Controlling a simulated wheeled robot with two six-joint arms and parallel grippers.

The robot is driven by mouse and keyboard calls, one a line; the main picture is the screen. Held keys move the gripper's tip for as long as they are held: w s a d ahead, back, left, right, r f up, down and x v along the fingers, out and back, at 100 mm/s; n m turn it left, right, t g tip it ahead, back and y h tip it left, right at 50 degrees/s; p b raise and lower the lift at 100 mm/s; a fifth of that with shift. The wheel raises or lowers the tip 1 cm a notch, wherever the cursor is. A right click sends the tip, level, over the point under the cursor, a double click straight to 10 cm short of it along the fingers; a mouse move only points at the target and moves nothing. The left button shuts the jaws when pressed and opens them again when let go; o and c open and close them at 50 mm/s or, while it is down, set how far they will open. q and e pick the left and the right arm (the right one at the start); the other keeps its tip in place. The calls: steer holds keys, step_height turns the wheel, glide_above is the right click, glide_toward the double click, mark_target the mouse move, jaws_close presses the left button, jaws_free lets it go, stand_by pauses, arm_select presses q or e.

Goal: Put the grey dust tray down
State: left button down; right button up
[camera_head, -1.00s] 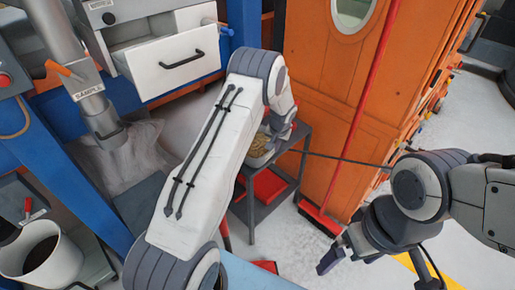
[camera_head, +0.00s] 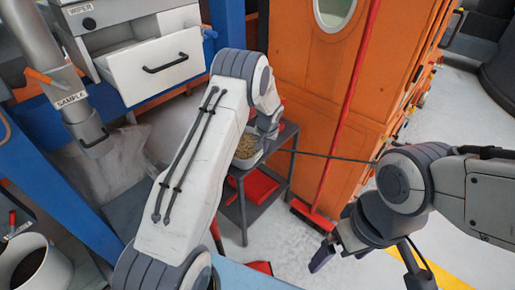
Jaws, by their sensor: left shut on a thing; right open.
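The grey dust tray (camera_head: 240,163) holds tan grainy material and is partly hidden behind my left forearm. It is at the top of a small dark side table (camera_head: 262,208); I cannot tell whether its base fully touches the tabletop. My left gripper (camera_head: 264,134) is shut on the tray at its far right side, its fingers mostly hidden. My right gripper (camera_head: 330,254) is open and empty, low over the floor at the right.
A red box (camera_head: 258,186) sits on the table's lower shelf. An orange cabinet (camera_head: 310,110) stands behind, with a red-handled broom (camera_head: 345,120) leaning by it. An open white drawer (camera_head: 155,68) and a sample pipe (camera_head: 75,105) are at left. A white bucket (camera_head: 45,275) is at lower left.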

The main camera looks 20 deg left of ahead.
arm_select(q)
step_height(320, 180, up, 4)
steer(key=shift+w+f, duration=0.1)
steer(key=shift+f, duration=0.15)
steer(key=s+d+r, duration=0.3)
steer(key=d+r, duration=0.4)
steer(key=d, duration=0.4)
steer(key=s+a+m, duration=0.1)
steer(key=s+a, duration=0.2)
steer(key=s, duration=0.6)
steer(key=s+a, duration=0.2)
steer(key=s, duration=0.6)
step_height(320, 180, up, 9)
steer(key=w+p, duration=0.1)
steer(key=p, duration=1.1)
steer(key=shift+w+a+f, duration=0.1)
